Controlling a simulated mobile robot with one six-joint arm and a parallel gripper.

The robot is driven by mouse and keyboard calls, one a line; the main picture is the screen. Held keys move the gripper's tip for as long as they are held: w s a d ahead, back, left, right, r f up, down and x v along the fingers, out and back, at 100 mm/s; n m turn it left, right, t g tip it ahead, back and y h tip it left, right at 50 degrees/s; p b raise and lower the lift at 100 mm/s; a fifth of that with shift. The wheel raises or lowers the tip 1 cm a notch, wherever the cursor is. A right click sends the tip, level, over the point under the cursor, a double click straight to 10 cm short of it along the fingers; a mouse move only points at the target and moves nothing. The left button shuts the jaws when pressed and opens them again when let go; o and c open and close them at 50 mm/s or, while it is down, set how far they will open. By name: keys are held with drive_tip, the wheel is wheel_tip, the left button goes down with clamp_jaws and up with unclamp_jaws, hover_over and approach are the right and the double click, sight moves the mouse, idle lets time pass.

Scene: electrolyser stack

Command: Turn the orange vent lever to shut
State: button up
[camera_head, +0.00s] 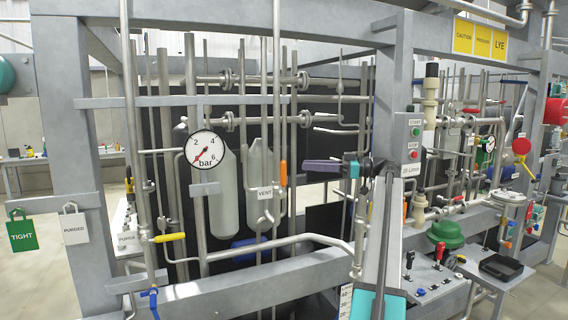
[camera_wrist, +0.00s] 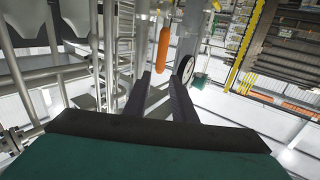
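The orange vent lever (camera_head: 283,173) stands upright on a thin vertical pipe, just above right of the white VENT label (camera_head: 265,193). In the wrist view the orange lever (camera_wrist: 163,46) is upright beyond my fingertips, in line with the gap between them. My gripper (camera_head: 305,166) points left toward the lever, with a small gap to its right in the head view. In the wrist view my gripper (camera_wrist: 161,78) has its two dark fingers apart with nothing held between them. The lever's pivot is not clear.
A pressure gauge (camera_head: 206,149) is left of the lever; its dark rim (camera_wrist: 185,68) shows by my right finger in the wrist view. Vertical pipes and grey cylinders (camera_head: 223,190) crowd behind. A yellow-handled valve (camera_head: 169,237) and grey frame beam (camera_head: 230,290) are lower.

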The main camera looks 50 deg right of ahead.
sight(283, 164)
drive_tip(key=p+x, duration=0.3)
drive_tip(key=x, duration=0.6)
drive_tip(key=shift+w+a, duration=0.25)
drive_tip(key=shift+w, duration=0.05)
clamp_jaws()
